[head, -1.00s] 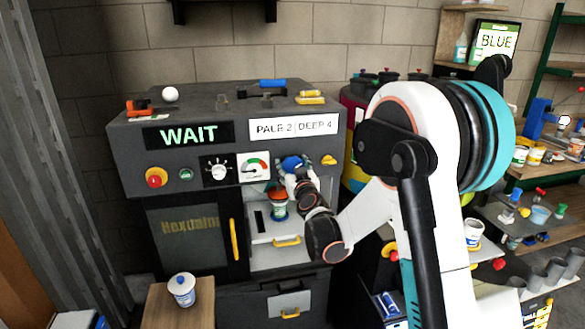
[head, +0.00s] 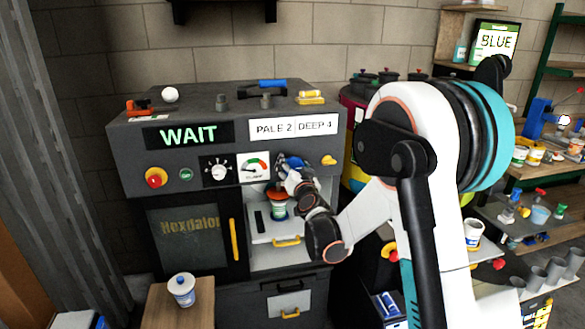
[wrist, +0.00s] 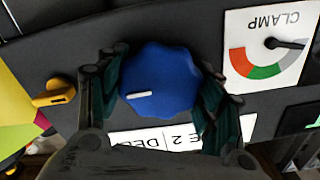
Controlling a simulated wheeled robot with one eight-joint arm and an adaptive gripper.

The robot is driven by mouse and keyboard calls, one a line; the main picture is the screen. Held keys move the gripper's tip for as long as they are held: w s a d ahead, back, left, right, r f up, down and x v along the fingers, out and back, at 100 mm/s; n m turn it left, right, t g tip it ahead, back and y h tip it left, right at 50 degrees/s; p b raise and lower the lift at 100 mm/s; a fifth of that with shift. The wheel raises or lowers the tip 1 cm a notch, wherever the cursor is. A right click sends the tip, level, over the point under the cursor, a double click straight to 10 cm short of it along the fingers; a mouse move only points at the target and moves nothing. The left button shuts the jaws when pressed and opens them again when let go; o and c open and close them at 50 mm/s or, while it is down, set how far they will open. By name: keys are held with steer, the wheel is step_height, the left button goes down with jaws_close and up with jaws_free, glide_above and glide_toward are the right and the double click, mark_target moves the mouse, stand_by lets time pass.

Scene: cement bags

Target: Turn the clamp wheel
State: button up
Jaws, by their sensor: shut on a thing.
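The blue clamp wheel (wrist: 165,80) with a white mark fills the middle of the wrist view. My gripper (wrist: 158,100) has its dark fingers on both sides of the wheel and is shut on it. In the head view my gripper (head: 290,172) is at the machine's front and mostly covers the wheel. The clamp gauge (wrist: 268,50) shows upside down in the wrist view, its needle pointing right, away from the green and red bands. The gauge also shows in the head view (head: 254,168).
The machine (head: 125,160) reads WAIT, beside a PALE 2 / DEEP 4 sign (head: 292,126). A can (head: 278,208) with an orange top stands in its bay. A yellow lever (wrist: 52,93) is beside the wheel. A lidded can (head: 182,290) stands on a stand at left.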

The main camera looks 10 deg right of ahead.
steer(key=m, duration=0.6)
stand_by(0.6)
steer(key=o, duration=1.1)
steer(key=s, duration=1.2)
